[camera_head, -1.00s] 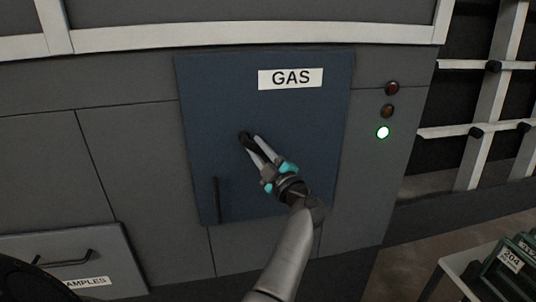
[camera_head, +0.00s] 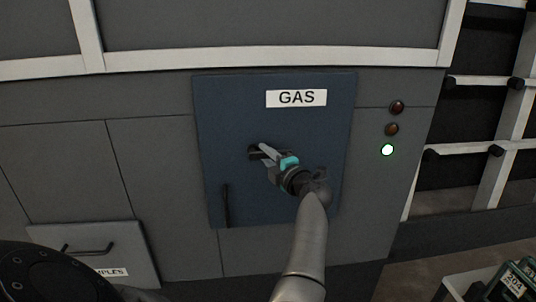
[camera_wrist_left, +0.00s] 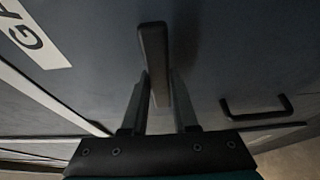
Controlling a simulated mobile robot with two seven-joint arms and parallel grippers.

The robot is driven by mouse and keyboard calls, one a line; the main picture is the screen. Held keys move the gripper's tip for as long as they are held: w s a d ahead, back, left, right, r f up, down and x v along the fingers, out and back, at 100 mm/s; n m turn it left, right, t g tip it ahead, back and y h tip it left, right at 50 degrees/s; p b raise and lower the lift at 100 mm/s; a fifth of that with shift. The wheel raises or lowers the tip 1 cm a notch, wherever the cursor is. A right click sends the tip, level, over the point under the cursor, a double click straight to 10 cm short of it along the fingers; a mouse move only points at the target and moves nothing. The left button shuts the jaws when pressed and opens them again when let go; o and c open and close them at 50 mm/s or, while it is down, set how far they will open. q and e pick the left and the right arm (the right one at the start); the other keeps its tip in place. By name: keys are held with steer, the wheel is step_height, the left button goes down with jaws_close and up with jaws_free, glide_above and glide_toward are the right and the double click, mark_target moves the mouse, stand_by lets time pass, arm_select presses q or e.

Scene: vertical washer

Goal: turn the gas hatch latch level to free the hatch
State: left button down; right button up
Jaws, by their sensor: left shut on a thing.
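In the left wrist view the latch (camera_wrist_left: 153,45) is a dark bar running between the two fingers (camera_wrist_left: 159,85). My right gripper is not in view.
A black upright handle (camera_head: 226,205) is on the hatch's lower left; it also shows in the left wrist view (camera_wrist_left: 257,113). A samples drawer (camera_head: 130,245) is at lower left, green bins (camera_head: 512,280) at lower right.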

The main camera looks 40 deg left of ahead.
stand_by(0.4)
arm_select(q)
steer(key=c, duration=0.7)
jaws_free()
